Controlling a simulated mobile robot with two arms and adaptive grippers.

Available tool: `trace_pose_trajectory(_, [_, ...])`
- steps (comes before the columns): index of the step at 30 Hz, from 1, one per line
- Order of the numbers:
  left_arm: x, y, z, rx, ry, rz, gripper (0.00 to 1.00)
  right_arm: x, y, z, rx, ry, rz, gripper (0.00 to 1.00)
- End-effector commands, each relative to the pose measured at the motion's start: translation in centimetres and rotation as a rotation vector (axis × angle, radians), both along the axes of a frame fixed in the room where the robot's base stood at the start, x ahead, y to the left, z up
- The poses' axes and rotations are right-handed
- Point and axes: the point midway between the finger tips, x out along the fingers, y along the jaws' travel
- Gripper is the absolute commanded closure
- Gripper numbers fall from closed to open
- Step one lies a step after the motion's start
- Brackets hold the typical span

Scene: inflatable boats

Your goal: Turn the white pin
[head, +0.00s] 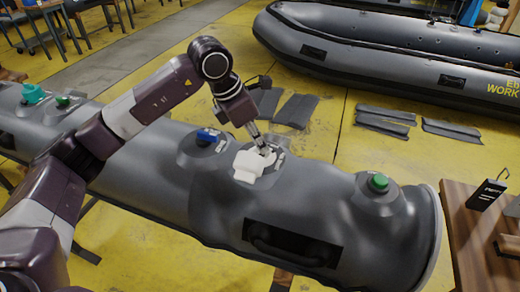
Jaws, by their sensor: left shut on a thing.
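The white pin (248,166) sits on a raised patch on top of the grey inflatable tube (320,190). My left gripper (265,151) reaches down from above and is shut on the upper right part of the white pin. The fingertips are small in the picture and partly merge with the white part. How far the pin is turned cannot be told. My right gripper is not in view.
A blue valve (207,136) is just left of the white pin, and a green valve (378,182) is to the right. Green caps (34,93) are at the far left. A wooden table (462,240) stands at right. A grey boat (390,60) lies behind.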

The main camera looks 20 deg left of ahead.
Motion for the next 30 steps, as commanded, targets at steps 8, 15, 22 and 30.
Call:
trace_pose_trajectory(8, [0.2,0.1,0.0,-0.002,-0.003,-0.259,1.0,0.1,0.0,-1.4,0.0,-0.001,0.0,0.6])
trace_pose_trajectory(15, [0.3,0.1,0.1,-0.001,-0.004,-0.475,1.0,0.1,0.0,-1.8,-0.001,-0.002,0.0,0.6])
trace_pose_trajectory(22, [0.3,0.1,0.2,0.0,-0.005,-0.637,1.0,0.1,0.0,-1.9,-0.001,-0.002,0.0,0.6])
trace_pose_trajectory(30, [0.3,0.1,0.2,0.001,-0.005,-0.746,1.0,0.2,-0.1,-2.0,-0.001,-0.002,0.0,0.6])
